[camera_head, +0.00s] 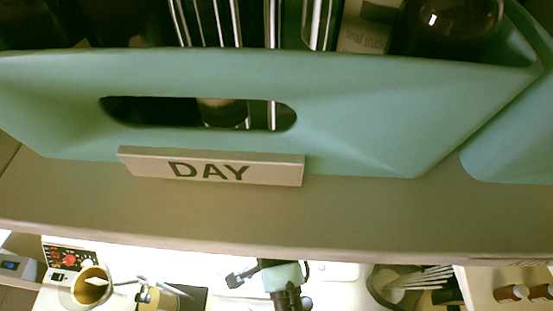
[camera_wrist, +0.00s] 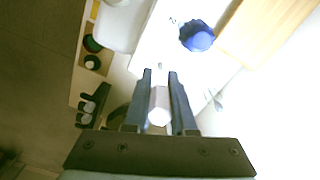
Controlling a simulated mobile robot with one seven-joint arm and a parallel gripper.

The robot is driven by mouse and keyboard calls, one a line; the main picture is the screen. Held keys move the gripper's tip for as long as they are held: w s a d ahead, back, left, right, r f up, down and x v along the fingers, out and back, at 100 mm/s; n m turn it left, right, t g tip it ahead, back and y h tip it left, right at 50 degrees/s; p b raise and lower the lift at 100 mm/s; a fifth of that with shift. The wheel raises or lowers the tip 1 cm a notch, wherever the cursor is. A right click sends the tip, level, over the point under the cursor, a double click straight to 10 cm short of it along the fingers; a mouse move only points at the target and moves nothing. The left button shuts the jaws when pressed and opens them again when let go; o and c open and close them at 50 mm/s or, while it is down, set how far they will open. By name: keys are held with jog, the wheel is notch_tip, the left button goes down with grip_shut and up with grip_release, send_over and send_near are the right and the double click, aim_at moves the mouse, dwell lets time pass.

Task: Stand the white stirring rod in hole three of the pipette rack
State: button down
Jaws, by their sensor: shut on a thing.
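My gripper (camera_wrist: 160,74) is in the wrist view, its two dark fingers closed on a pale, narrow piece that I take for the white stirring rod (camera_wrist: 160,108). It is seen nearly end-on, with a bright round end near the gripper's base; its far end is hard to make out. I cannot pick out the pipette rack or its holes with certainty. In the head view, several thin white sticks (camera_head: 425,280) fan out at the lower right, by a dark round container (camera_head: 384,283).
A teal bin (camera_head: 350,120) with a DAY sign (camera_head: 211,167) on a shelf (camera_head: 380,215) fills the head view's upper part. Below are a yellow-brown cup (camera_head: 90,288) and brown bottles (camera_head: 512,293). The wrist view shows a blue round object (camera_wrist: 197,37) and a holder with dark round items (camera_wrist: 85,73).

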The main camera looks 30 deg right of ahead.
jog(key=shift+f, duration=0.5)
jog(key=c, duration=0.7)
grip_release()
jog(key=shift+r, duration=0.1)
notch_tip(320, 180, up, 3)
jog(key=p, duration=0.2)
jog(key=shift+p, duration=0.4)
jog(key=shift+r+p, duration=0.8)
jog(key=shift+r, duration=0.4)
jog(key=shift+r, duration=2.45)
